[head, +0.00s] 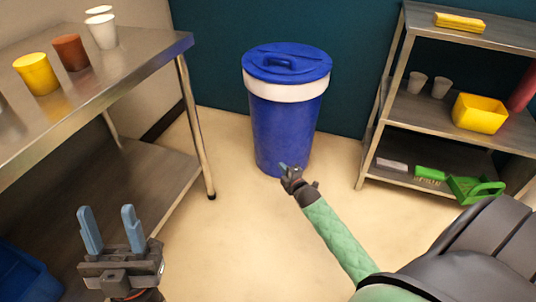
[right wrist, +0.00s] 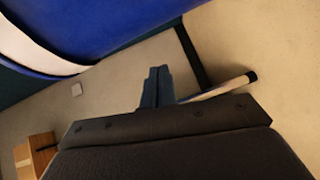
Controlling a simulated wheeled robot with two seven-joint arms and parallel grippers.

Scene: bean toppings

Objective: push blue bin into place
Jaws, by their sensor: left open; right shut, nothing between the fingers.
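The blue bin (head: 282,125) stands upright on the floor against the dark teal wall, between the table and the shelf. It has a blue lid with a handle and a white band below the lid. Its blue side and white band also fill the upper left of the right wrist view (right wrist: 120,22). My right gripper (head: 284,168) is shut and empty at the lower front of the bin; I cannot tell whether it touches. Its closed fingers show in the right wrist view (right wrist: 157,86). My left gripper (head: 107,230) is open and empty at the lower left, away from the bin.
A metal table (head: 130,60) at the left holds a yellow cup (head: 37,74), a brown cup (head: 71,52) and white cups (head: 101,30). A metal shelf (head: 450,90) at the right holds cups, a yellow bin (head: 480,113) and green items. Floor (head: 235,220) before the bin is clear.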

